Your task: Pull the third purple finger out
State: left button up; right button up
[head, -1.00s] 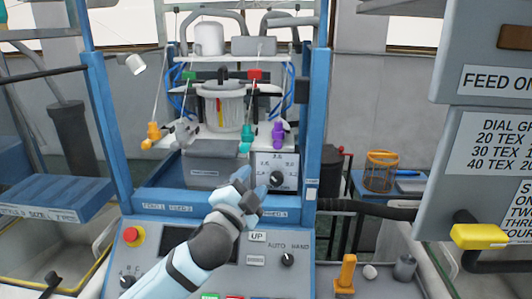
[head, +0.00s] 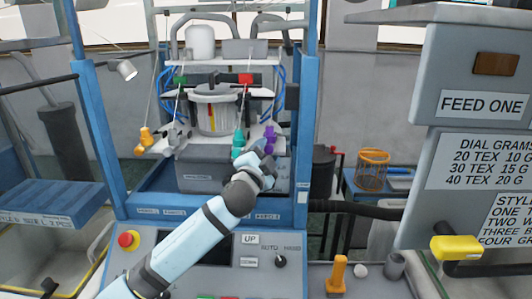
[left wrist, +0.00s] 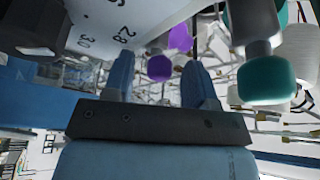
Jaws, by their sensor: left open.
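A purple finger (head: 270,137) hangs at the right end of the row of coloured fingers in the head view, and no other purple finger stands out there. It also shows in the left wrist view (left wrist: 180,38), with a purple lower end. My left gripper (head: 265,163) is just below it. In the left wrist view the two blue fingertips (left wrist: 160,68) are apart, and the purple finger shows between them, with nothing gripped. Whether they touch it I cannot tell. My right gripper is out of view.
A teal finger (head: 239,142) is close on the left, large in the wrist view (left wrist: 267,80). A grey-white finger (head: 177,138) and an orange one (head: 145,140) are farther left. The control panel (head: 200,262) lies below. Signs (head: 483,105) stand at right.

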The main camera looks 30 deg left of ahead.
pick_arm(q)
jog(key=shift+c, duration=0.5)
grip_shut()
jog(key=shift+s+d, duration=0.4)
jog(key=shift+s, duration=0.35)
jog(key=shift+s+d, duration=0.4)
jog(key=shift+s, duration=0.3)
jog(key=shift+w+f, duration=0.1)
jog(key=shift+f, duration=0.05)
jog(key=shift+c, duration=0.9)
grip_release()
jog(key=shift+o, duration=1.4)
